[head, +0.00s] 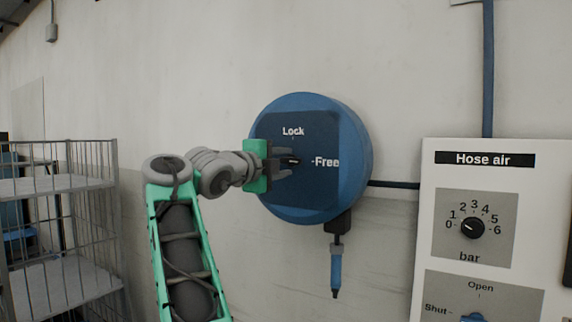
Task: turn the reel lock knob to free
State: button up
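The blue round hose reel (350,125) is on the wall, with a dark blue face marked "Lock" at the top and "Free" at the right. The small dark lock knob (294,161) is at the middle of the face, partly hidden by my gripper. A pale mark on it seems to lie toward the right, but it is too small to be sure. My gripper (287,161) is at the knob, coming from the left, with its grey fingers apart above and below it. I cannot tell whether the fingers touch the knob.
A blue hose nozzle (336,267) hangs below the reel. A white "Hose air" panel (428,220) with a bar dial (472,228) and an Open/Shut control (473,317) is at the right. A wire cage trolley (85,185) stands at the left.

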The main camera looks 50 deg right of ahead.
jog(key=a, duration=0.6)
jog(key=shift+s+a+b, duration=0.15)
jog(key=shift+s+b, duration=0.15)
jog(key=shift+w, duration=0.1)
